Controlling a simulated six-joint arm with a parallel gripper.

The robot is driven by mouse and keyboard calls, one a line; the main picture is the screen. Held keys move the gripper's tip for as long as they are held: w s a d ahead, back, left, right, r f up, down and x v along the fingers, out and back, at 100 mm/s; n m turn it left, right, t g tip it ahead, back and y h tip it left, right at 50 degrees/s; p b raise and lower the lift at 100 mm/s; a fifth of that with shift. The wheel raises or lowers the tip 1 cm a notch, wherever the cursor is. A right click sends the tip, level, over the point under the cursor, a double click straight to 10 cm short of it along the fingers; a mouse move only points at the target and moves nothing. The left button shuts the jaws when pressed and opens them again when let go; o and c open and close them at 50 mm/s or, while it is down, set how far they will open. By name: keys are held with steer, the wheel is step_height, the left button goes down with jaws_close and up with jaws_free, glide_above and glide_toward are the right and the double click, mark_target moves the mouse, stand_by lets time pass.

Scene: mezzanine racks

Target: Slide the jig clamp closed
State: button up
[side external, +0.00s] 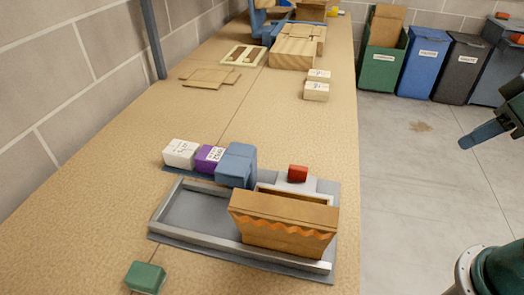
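The jig is a flat grey plate with a raised metal rail (196,240) along its left and front edges. A wooden box (285,220) with a wavy-edged front stands in its right part. Behind the box is a light grey block with a red knob (298,173) on top, which looks like the clamp slider; its lower part is hidden by the box, and I cannot tell its contact with it. A blue block (236,165) stands at the jig's back edge. My gripper (484,134) shows partly at the right edge, over the floor beside the table, apart from the jig; its finger opening is unclear.
A white block (181,153) and a purple block (209,158) stand left of the blue block. A green block (146,277) lies front left. Wooden pieces (207,77) and small pale blocks (316,91) lie farther back. Bins (423,60) stand right.

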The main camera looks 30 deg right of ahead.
steer(key=shift+o, duration=0.2)
steer(key=shift+w, duration=0.1)
steer(key=n+g, duration=0.6)
steer(key=n, duration=0.3)
glide_above(299, 167)
step_height(299, 167, down, 7)
steer(key=shift+r, duration=0.1)
step_height(299, 167, down, 14)
steer(key=shift+r, duration=0.15)
